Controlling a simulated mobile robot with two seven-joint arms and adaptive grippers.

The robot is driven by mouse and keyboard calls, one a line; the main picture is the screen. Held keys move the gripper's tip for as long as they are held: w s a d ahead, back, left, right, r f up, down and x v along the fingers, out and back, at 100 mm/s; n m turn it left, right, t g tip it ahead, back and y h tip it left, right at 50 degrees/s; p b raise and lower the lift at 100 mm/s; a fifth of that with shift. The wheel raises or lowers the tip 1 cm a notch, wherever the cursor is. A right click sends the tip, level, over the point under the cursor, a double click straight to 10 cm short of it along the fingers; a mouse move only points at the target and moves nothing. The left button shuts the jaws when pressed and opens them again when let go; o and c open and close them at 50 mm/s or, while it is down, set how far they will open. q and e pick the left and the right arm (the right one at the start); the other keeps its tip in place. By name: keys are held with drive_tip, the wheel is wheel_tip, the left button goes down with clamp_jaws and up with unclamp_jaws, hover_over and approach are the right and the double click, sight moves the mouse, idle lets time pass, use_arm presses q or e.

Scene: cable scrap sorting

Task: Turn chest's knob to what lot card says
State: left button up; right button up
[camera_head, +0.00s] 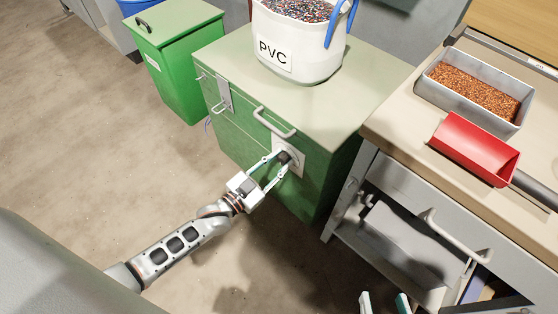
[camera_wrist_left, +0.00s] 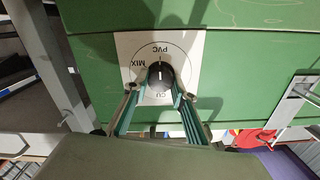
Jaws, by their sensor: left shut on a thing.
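The green chest (camera_head: 255,140) has a knob (camera_head: 284,157) on a white dial plate (camera_head: 291,168) on its front. In the left wrist view the knob (camera_wrist_left: 160,76) is dark with a white line, and the plate (camera_wrist_left: 190,45) reads PVC, MIX and CU. The line lies along the PVC–CU direction, its visible part toward PVC. My left gripper (camera_head: 276,166) is shut on the knob, fingers on either side. My right gripper (camera_head: 385,303) shows only its fingertips at the bottom edge, apart and empty. I cannot identify a lot card.
A white container (camera_head: 305,65) labelled PVC, full of mixed granules, stands on the chest. A handle (camera_head: 273,123) sticks out just above the dial. At right, a bench (camera_head: 400,120) carries a tray of copper granules (camera_head: 445,92) and a red scoop (camera_head: 470,147). A green bin (camera_head: 180,65) stands left.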

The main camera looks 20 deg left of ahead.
use_arm(q)
drive_tip(key=shift+m, duration=0.3)
drive_tip(key=o, duration=1.1)
drive_tip(key=shift+s, duration=0.15)
drive_tip(key=v, duration=1.1)
drive_tip(key=shift+s+a, duration=0.15)
drive_tip(key=shift+s, duration=0.2)
